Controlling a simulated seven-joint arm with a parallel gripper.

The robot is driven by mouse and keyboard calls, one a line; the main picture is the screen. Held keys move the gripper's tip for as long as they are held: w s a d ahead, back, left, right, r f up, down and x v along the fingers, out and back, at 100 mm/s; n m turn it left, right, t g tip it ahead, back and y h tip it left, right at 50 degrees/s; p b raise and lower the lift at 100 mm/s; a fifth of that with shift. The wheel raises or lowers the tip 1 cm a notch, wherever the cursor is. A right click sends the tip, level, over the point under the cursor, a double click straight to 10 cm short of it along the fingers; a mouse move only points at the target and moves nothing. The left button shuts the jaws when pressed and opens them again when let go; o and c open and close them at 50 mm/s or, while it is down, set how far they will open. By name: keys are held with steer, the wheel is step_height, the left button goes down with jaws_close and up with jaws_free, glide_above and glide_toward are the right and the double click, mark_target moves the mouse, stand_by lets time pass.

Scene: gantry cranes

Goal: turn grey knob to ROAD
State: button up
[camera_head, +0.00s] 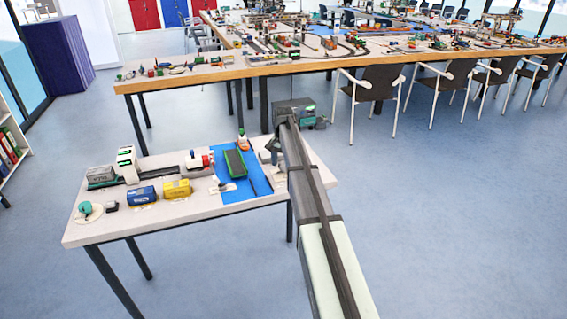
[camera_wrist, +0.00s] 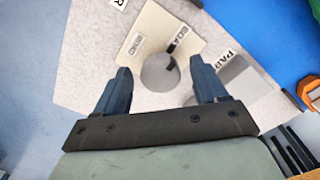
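The grey knob (camera_wrist: 160,74) is a round disc on a cream plate (camera_wrist: 158,22) in the wrist view. A dark pointer mark lies at its upper right edge, towards a label (camera_wrist: 181,40) that seems to read ROAD. A second label (camera_wrist: 135,45) at the plate's upper left is too blurred to read. My gripper (camera_wrist: 160,65) is open, its two dark fingers on either side of the knob with gaps showing. In the head view my gripper (camera_head: 270,152) is over the small table's right end, and the knob cannot be made out there.
In the wrist view, a grey plate (camera_wrist: 247,88) with a partly hidden sign and a blue mat (camera_wrist: 278,30) lie to the right. In the head view, the small table (camera_head: 85,228) carries a green boat (camera_head: 235,163), yellow (camera_head: 177,189) and blue (camera_head: 141,195) containers.

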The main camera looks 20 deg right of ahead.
steer(key=c, duration=1)
steer(key=shift+c, duration=0.2)
steer(key=shift+n, duration=0.3)
steer(key=n, duration=0.3)
steer(key=shift+n, duration=0.3)
steer(key=n, duration=0.4)
steer(key=shift+d+n, duration=0.1)
steer(key=shift+n, duration=0.2)
steer(key=n, duration=0.4)
steer(key=shift+n, duration=0.3)
steer(key=shift+d+n, duration=0.1)
steer(key=shift+n, duration=2.1)
